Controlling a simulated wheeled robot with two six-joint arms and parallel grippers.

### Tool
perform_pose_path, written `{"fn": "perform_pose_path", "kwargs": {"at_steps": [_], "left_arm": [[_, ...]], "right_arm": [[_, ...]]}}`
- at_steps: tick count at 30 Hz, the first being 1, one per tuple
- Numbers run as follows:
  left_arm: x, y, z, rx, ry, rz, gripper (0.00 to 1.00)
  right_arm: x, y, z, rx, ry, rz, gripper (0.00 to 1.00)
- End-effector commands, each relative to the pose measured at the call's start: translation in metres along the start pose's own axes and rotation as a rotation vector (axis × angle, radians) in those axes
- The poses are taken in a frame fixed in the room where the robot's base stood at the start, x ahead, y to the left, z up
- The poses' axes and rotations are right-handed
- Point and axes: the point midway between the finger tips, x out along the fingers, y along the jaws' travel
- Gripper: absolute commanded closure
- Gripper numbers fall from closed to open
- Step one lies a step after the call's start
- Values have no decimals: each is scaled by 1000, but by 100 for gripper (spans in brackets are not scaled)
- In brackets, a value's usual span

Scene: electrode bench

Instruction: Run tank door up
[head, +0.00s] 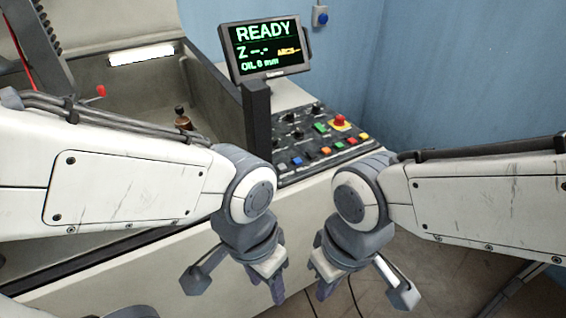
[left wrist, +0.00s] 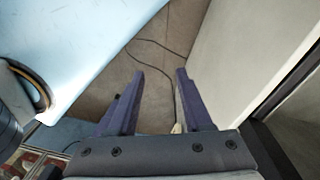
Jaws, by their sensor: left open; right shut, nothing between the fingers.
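The tank (head: 225,100) is an open grey basin at the left, with a pale front panel (head: 130,285) below my left arm. I cannot tell which part is its door. The control panel (head: 325,135) right of the tank bears several coloured buttons and a red emergency stop (head: 340,122) on yellow. The monitor (head: 265,48) reads READY, with OIL 0 mm. My left gripper (head: 268,284) hangs in front of the machine, below the control panel; its open, empty fingers (left wrist: 158,85) show in the left wrist view. My right gripper (head: 322,284) hangs beside it, shut and empty, touching no button.
A dark-knobbed fitting (head: 182,118) and a red-tipped lever (head: 101,91) are in the tank area. A blue wall (head: 460,80) stands behind. A cable (left wrist: 165,48) lies on the floor below my left gripper.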

Motion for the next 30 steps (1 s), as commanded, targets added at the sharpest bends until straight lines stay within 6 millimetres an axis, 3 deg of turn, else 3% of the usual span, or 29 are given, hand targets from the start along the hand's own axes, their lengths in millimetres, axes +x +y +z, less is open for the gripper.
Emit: {"fn": "perform_pose_path", "kwargs": {"at_steps": [12, 14, 16, 17, 30], "left_arm": [[0, 0, 0, 0, 0, 0, 50], [0, 0, 0, 0, 0, 0, 69], [0, 0, 0, 0, 0, 0, 96], [0, 0, 0, 0, 0, 0, 100], [0, 0, 0, 0, 0, 0, 100]], "right_arm": [[0, 0, 0, 0, 0, 0, 100], [0, 0, 0, 0, 0, 0, 100], [0, 0, 0, 0, 0, 0, 100], [0, 0, 0, 0, 0, 0, 100], [0, 0, 0, 0, 0, 0, 100]]}}
